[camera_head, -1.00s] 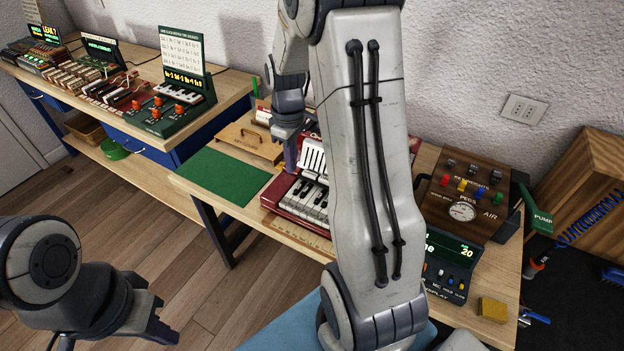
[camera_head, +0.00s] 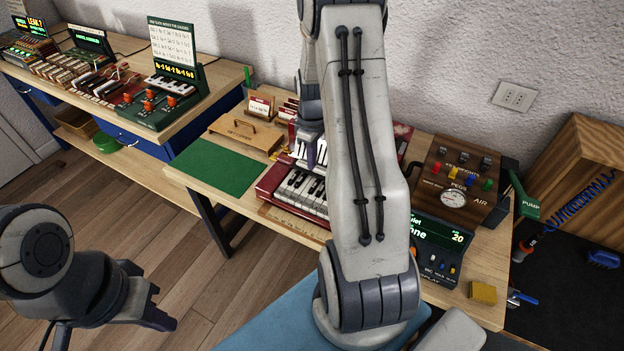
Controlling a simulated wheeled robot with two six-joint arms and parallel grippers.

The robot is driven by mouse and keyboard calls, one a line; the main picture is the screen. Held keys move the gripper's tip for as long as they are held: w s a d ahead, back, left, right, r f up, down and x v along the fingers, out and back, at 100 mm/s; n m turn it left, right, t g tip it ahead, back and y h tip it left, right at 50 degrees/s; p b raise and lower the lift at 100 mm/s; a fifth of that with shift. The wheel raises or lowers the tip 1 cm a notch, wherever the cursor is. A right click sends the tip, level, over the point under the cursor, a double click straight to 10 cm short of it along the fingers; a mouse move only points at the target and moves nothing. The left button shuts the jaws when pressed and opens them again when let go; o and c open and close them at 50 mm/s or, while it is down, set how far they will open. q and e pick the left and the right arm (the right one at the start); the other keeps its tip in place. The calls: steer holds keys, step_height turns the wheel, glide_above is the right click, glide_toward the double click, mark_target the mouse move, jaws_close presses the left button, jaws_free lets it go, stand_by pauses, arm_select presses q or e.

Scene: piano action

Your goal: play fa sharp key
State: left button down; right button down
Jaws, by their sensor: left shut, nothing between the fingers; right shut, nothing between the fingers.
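A red instrument with a piano-style keyboard (camera_head: 300,188) lies on the middle of the near table. Its white and black keys face me, and my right arm covers its right part. The fa sharp key cannot be told apart from the other black keys at this size. My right gripper (camera_head: 313,158) points down over the far part of the keyboard, shut and empty. I cannot tell whether its tips touch a key. My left gripper (camera_head: 160,306) is shut and empty, low at the left above the floor, far from the keyboard.
A green mat (camera_head: 212,168) and a wooden case (camera_head: 245,136) lie left of the keyboard. To the right stand a wooden air box (camera_head: 455,185), a dark display unit (camera_head: 440,250) and a yellow block (camera_head: 482,292). A second bench holds a small green keyboard unit (camera_head: 165,100).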

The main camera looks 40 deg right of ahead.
mark_target(312, 188)
step_height(312, 188, down, 9)
steer(key=shift+r+p, duration=0.2)
steer(key=shift+p, duration=0.65)
steer(key=shift+a+f+b, duration=0.1)
steer(key=shift+f+b, duration=0.3)
steer(key=shift+f, duration=0.1)
steer(key=shift+r, duration=0.25)
steer(key=shift+r+p, duration=0.7)
steer(key=shift+p, duration=0.05)
